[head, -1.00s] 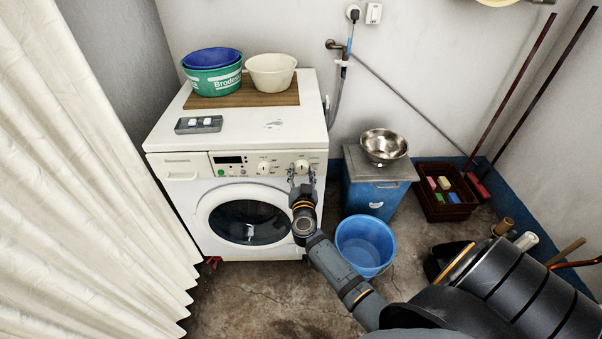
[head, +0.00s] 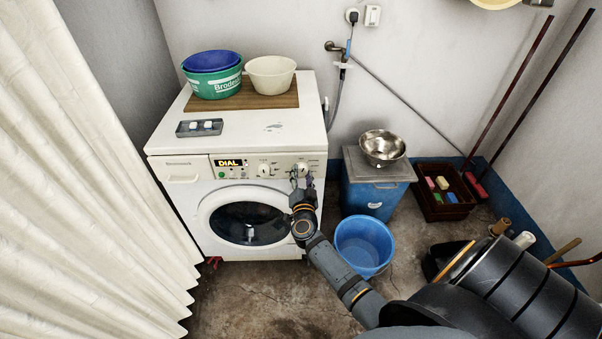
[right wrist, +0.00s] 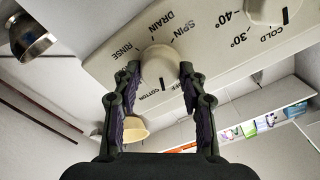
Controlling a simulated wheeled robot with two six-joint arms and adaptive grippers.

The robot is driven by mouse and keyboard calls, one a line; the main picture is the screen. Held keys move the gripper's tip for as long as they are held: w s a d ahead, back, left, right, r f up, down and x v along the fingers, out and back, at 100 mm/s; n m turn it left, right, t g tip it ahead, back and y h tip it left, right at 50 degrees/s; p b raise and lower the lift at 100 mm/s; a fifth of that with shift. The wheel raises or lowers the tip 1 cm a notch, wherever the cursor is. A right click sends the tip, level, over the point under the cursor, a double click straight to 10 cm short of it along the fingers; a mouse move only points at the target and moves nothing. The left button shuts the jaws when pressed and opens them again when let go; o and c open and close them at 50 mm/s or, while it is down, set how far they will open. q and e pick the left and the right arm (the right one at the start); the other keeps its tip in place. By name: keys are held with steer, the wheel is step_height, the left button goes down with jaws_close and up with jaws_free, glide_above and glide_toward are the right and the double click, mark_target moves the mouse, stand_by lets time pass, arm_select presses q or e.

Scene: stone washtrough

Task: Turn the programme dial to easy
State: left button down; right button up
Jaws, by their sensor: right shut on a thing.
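The programme dial (right wrist: 158,66) is a cream knob on the washing machine's front panel, and it also shows in the head view (head: 302,167). My right gripper (right wrist: 158,75) has its two dark fingers on either side of the dial and is shut on it. In the right wrist view, the words RINSE, DRAIN, SPIN and COTTON show around the dial. A short dark mark shows at its lower edge; I cannot read a label EASY. The panel display (head: 229,162) reads DIAL in yellow. My left gripper is not in view.
A temperature knob (right wrist: 272,10) sits beside the programme dial. A blue bucket (head: 364,246) stands on the floor near my right arm. A blue bin (head: 372,194) with a steel bowl (head: 383,147) is right of the machine. A pale curtain (head: 75,180) hangs at left.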

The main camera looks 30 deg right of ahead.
steer(key=m, duration=0.5)
steer(key=shift+s+f+m+p, duration=0.1)
steer(key=shift+m+p, duration=0.2)
steer(key=m, duration=0.5)
steer(key=shift+f+m, duration=0.2)
steer(key=shift+m, duration=0.1)
steer(key=shift+f, duration=0.1)
steer(key=o, duration=1.1)
steer(key=shift+s+d, duration=0.1)
steer(key=shift+s, duration=0.1)
steer(key=shift+o, duration=0.2)
steer(key=shift+r, duration=0.2)
